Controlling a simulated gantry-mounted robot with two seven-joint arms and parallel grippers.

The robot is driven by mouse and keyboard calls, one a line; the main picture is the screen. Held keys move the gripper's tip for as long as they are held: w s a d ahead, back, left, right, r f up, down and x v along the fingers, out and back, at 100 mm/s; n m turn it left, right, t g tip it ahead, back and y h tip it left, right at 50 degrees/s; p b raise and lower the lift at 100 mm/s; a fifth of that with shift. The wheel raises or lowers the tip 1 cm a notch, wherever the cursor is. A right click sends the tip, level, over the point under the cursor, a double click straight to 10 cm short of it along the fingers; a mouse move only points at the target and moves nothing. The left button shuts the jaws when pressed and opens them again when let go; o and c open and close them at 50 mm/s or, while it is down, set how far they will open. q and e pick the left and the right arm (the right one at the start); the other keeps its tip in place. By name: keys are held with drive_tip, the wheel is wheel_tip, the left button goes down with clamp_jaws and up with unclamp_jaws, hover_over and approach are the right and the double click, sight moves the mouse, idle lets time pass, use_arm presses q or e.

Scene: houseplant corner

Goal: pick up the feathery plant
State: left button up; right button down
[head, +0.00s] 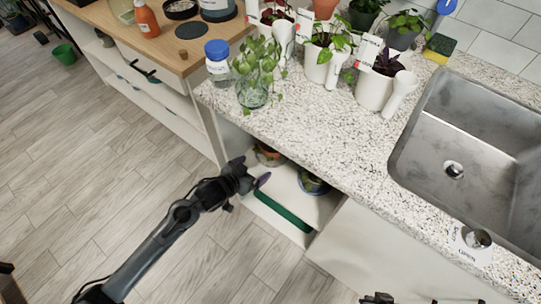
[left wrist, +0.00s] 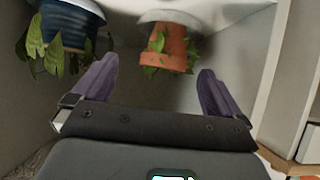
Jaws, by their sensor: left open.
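My left gripper (head: 252,172) is open and empty at the front of the open shelf under the counter. In the left wrist view its two purple fingers (left wrist: 156,85) stand apart, with a terracotta pot (left wrist: 166,48) showing between and beyond them. That pot holds a small green leafy plant (left wrist: 158,58). A dark blue pot (left wrist: 72,22) with long green leaves is to its left. In the head view the terracotta pot (head: 268,157) and the blue pot (head: 313,184) are partly hidden under the counter edge. I cannot tell which plant is the feathery one.
The shelf's side wall (left wrist: 235,50) is close to the gripper. Above, the speckled counter (head: 310,125) holds a glass jar plant (head: 253,85), a blue-lidded jar (head: 217,62) and several potted plants. Dark parts, perhaps my right gripper, show at the bottom edge.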

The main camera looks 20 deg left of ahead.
sight(266, 154)
use_arm(q)
drive_tip(key=b+x, duration=0.1)
drive_tip(key=x, duration=0.1)
drive_tip(key=a+b+x, duration=0.1)
drive_tip(key=x, duration=0.1)
drive_tip(key=b+x, duration=0.1)
drive_tip(key=x, duration=0.1)
drive_tip(key=shift+w+r, duration=0.1)
drive_tip(key=shift+w, duration=0.6)
drive_tip(key=shift+w+d+b, duration=0.1)
drive_tip(key=shift+w+b, duration=0.25)
drive_tip(key=shift+w, duration=0.15)
drive_tip(key=shift+w+f+b, duration=0.3)
drive_tip(key=shift+f+b, duration=0.15)
drive_tip(key=shift+f, duration=0.1)
drive_tip(key=b+x, duration=0.2)
drive_tip(key=x, duration=0.1)
drive_tip(key=shift+w+f+b, duration=0.15)
drive_tip(key=shift+w+b, duration=0.25)
drive_tip(key=shift+w+d+f, duration=0.1)
drive_tip(key=shift+w+d, duration=0.05)
drive_tip(key=shift+w, duration=0.15)
drive_tip(key=shift+s, duration=0.1)
